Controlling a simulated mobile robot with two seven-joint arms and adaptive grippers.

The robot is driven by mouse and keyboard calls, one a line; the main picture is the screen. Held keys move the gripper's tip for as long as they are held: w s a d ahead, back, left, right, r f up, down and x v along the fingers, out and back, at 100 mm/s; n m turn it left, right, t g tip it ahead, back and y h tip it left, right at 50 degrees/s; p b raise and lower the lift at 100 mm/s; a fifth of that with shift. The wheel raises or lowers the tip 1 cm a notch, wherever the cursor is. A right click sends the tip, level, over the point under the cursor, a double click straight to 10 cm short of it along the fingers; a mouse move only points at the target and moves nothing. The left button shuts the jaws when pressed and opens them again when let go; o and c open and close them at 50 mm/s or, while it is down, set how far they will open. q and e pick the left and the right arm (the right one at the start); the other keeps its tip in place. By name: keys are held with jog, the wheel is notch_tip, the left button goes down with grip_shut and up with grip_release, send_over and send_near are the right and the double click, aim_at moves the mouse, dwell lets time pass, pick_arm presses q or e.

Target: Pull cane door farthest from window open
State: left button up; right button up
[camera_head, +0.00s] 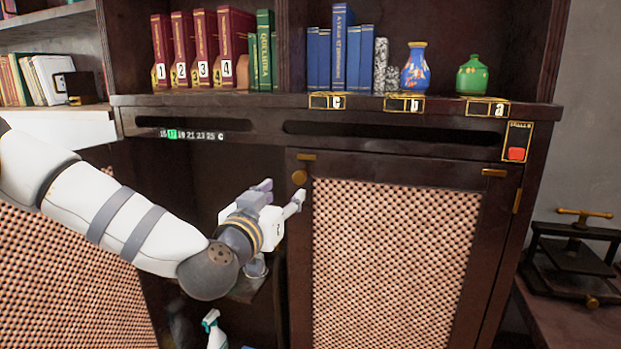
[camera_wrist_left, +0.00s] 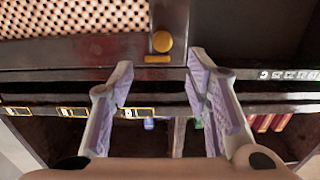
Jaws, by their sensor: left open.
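A cane door (camera_head: 395,260) in a dark wood frame stands shut on the right of the cabinet, with a round brass knob (camera_head: 299,177) at its upper left corner. Another cane panel (camera_head: 70,285) stands at an angle at the lower left, beside a dark open compartment. My left gripper (camera_head: 281,193) is open and empty, close to the knob in the head view. In the left wrist view the knob (camera_wrist_left: 162,41) lies just beyond the gap between the open fingertips (camera_wrist_left: 160,68), and I see no contact. No window and no right gripper show.
Shelves above hold red books (camera_head: 203,48), blue books (camera_head: 340,52), a blue vase (camera_head: 414,68) and a green jar (camera_head: 472,75). A red button panel (camera_head: 516,148) is at the upper right. A black press (camera_head: 575,250) stands far right. A spray bottle (camera_head: 213,328) is low in the open compartment.

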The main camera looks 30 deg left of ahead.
aim_at(298, 179)
pick_arm(q)
jog(key=x, duration=0.3)
jog(key=b+x, duration=0.1)
jog(key=x, duration=0.3)
jog(key=b+x, duration=0.1)
jog(key=x, duration=0.3)
jog(key=shift+s+a+f, duration=0.1)
jog(key=shift+f, duration=0.25)
jog(key=shift+w+a+r+b, duration=0.1)
jog(key=shift+w+r+b, duration=0.1)
jog(key=shift+w+b, duration=0.15)
jog(key=shift+r, duration=0.1)
pick_arm(e)
jog(key=shift+g, duration=0.6)
jog(key=s+f, duration=0.1)
jog(key=s, duration=0.1)
jog(key=s+f, duration=0.1)
jog(key=f, duration=0.1)
jog(key=shift+s+a+f, duration=0.15)
jog(key=shift+s, duration=0.2)
pick_arm(q)
grip_shut()
